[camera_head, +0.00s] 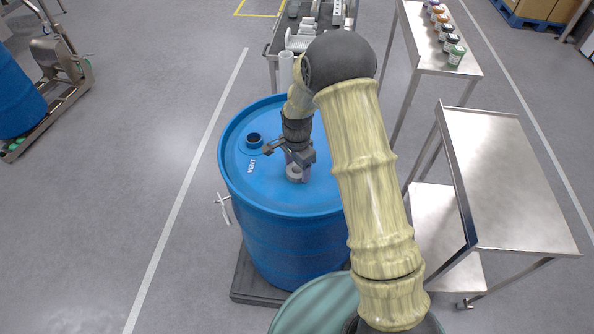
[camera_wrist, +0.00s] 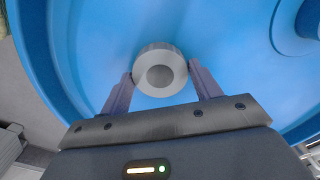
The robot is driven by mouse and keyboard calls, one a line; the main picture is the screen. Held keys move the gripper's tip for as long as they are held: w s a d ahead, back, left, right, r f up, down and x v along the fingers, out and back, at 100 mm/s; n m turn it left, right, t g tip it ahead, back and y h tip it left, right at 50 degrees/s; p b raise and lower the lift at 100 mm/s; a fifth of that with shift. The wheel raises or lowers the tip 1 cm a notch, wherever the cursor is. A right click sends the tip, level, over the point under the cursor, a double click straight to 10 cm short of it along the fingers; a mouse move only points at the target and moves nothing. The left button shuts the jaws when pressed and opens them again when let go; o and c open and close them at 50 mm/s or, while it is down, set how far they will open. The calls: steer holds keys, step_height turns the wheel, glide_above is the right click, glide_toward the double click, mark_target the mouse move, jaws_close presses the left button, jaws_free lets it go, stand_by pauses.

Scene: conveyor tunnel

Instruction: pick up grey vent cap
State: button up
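The grey vent cap (camera_head: 294,173) is a small round cap on the blue drum's lid, partly hidden by my gripper in the head view. In the wrist view the cap (camera_wrist: 160,70) shows as a ring with a darker centre, between the two fingers. My gripper (camera_head: 288,158) is low over the lid; in the wrist view its fingers (camera_wrist: 161,76) stand open on either side of the cap, close to its sides. Contact cannot be made out. The blue drum (camera_head: 240,180) has a dark open vent hole (camera_head: 254,140) beside the word VENT.
A bare steel table (camera_head: 510,180) stands at the right. A steel bench (camera_head: 440,62) with several small jars is behind it. A cart (camera_head: 290,35) with parts stands behind the drum. Another blue drum (camera_head: 18,98) is at the left.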

mark_target(297, 170)
steer(key=c, duration=0.5)
steer(key=shift+r, duration=0.1)
step_height(297, 170, up, 10)
steer(key=shift+f+b, duration=0.1)
steer(key=shift+b, duration=0.85)
steer(key=shift+a, duration=0.1)
